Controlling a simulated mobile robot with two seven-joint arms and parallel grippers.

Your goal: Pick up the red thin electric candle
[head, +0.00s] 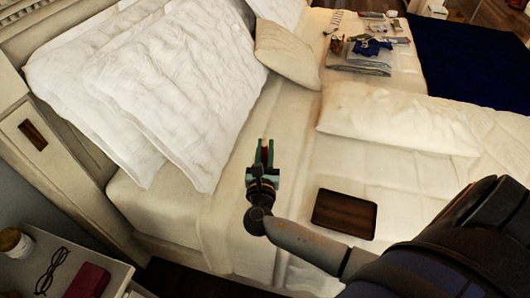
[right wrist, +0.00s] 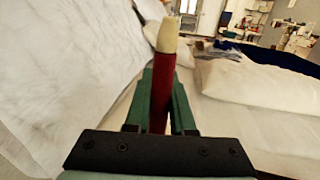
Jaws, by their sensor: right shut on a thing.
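The red thin electric candle (right wrist: 161,97) is a slim red stick with a cream-coloured tip, upright between my right gripper's green fingers in the right wrist view. My right gripper (right wrist: 160,105) is shut on it. In the head view the right gripper (head: 264,160) is above the bed near the pillows, with a thin bit of the red candle (head: 265,154) showing between its fingers. The candle's lower end is hidden by the gripper. My left gripper is not in view.
A dark wooden tray (head: 344,214) lies on the bed right of the gripper. White pillows (head: 165,80) lean at the left. Folded cloths and small items (head: 362,62) lie at the far end. A nightstand (head: 112,270) holds glasses (head: 52,270), a jar (head: 14,242) and a red case (head: 88,281).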

